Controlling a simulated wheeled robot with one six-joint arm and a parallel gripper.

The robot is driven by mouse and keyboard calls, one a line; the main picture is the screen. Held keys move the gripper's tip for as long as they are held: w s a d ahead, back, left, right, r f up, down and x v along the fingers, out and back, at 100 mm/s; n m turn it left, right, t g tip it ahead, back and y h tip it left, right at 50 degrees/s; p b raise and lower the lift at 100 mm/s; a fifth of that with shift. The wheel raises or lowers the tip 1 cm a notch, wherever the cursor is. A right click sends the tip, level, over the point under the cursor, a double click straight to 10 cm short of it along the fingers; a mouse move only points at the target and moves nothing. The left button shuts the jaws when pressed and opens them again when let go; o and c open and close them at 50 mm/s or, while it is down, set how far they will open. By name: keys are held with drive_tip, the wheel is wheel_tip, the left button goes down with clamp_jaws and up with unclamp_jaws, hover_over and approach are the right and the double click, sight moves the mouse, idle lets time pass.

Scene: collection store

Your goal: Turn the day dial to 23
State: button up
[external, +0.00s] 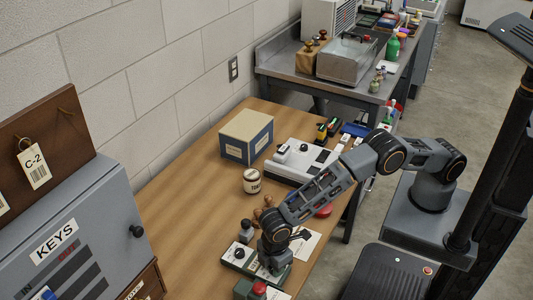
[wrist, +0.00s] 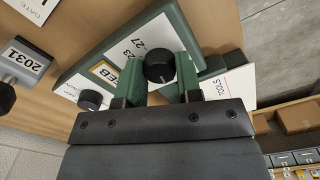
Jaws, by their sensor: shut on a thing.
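The date device is a green plate (wrist: 75,68) with white labels; one label reads "23" and "27" and a yellow one reads "FEB". In the external view the green plate (external: 232,256) lies on the wooden table near the front, partly hidden by my arm. A black round knob (wrist: 158,68) sits between my gripper's (wrist: 159,72) two green fingers, which are shut on it. A pale mark shows on its face. A second black knob (wrist: 90,99) is to the left. My gripper (external: 268,268) points down over the plate in the external view.
A grey block reading "2031" (wrist: 22,63) is at the left in the wrist view.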

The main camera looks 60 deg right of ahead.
drive_tip(key=c, duration=0.3)
drive_tip(key=m+b, duration=0.2)
drive_tip(key=m, duration=0.3)
drive_tip(key=shift+m, duration=0.3)
drive_tip(key=m+b, duration=0.1)
drive_tip(key=m, duration=1.1)
drive_tip(key=shift+m+b, duration=0.3)
drive_tip(key=shift+b, duration=0.05)
drive_tip(key=m, duration=0.5)
drive_tip(key=shift+m, duration=0.5)
